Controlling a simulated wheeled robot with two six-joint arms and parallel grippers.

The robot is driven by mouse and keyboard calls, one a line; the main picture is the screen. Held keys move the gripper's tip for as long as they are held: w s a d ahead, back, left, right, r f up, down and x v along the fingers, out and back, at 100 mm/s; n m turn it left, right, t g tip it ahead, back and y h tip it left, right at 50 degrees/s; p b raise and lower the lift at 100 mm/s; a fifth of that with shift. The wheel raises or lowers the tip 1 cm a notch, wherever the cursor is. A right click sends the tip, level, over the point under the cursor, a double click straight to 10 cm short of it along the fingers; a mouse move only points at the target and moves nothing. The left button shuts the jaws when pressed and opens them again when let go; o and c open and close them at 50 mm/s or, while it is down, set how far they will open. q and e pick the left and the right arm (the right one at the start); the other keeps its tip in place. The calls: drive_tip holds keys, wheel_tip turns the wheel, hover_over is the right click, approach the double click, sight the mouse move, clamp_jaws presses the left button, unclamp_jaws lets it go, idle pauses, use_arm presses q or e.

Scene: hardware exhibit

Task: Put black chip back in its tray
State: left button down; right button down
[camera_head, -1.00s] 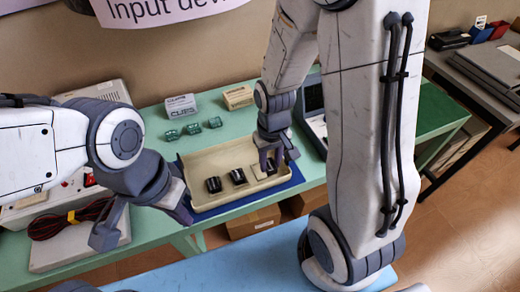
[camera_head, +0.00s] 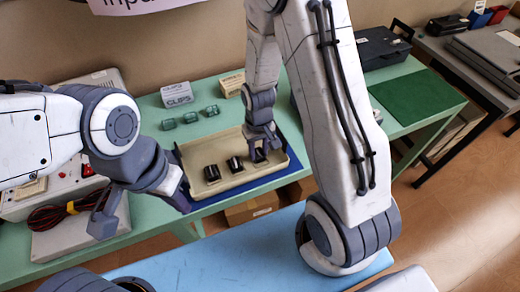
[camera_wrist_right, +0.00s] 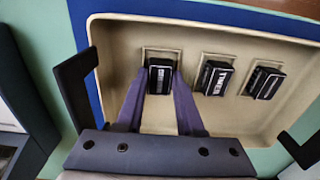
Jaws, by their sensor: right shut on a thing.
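The tan tray (camera_head: 275,170) lies on a blue mat on the green table, and it also fills the right wrist view (camera_wrist_right: 120,30). My right gripper (camera_head: 259,155) is inside the tray, its two purple fingers shut on a black chip (camera_wrist_right: 160,78). That chip is at a square recess, with the fingers at its sides; I cannot tell whether it is fully seated. Two other black chips, one labelled chip (camera_wrist_right: 213,77) and one at the right (camera_wrist_right: 264,82), sit in the neighbouring recesses. My left gripper (camera_head: 143,208) is open and empty, left of the tray.
Several small green parts (camera_head: 191,117) and a CLIPS box (camera_head: 177,93) stand behind the tray. A grey device with a dark cable coil (camera_head: 58,218) is at the left. A green mat (camera_head: 418,98) lies clear at the right.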

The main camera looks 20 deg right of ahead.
sight(258, 154)
drive_tip(key=shift+f, duration=0.2)
drive_tip(key=c, duration=0.5)
unclamp_jaws()
drive_tip(key=shift+c, duration=0.2)
drive_tip(key=shift+r, duration=0.65)
wheel_tip(258, 154, up, 11)
drive_tip(key=s+a+r+n, duration=0.3)
drive_tip(key=s+a, duration=0.3)
drive_tip(key=s, duration=0.3)
drive_tip(key=s+a+r+n+y, duration=0.1)
drive_tip(key=s+a+r+n, duration=0.3)
drive_tip(key=s, duration=0.5)
drive_tip(key=shift+a+r, duration=0.7)
drive_tip(key=shift+a, duration=0.35)
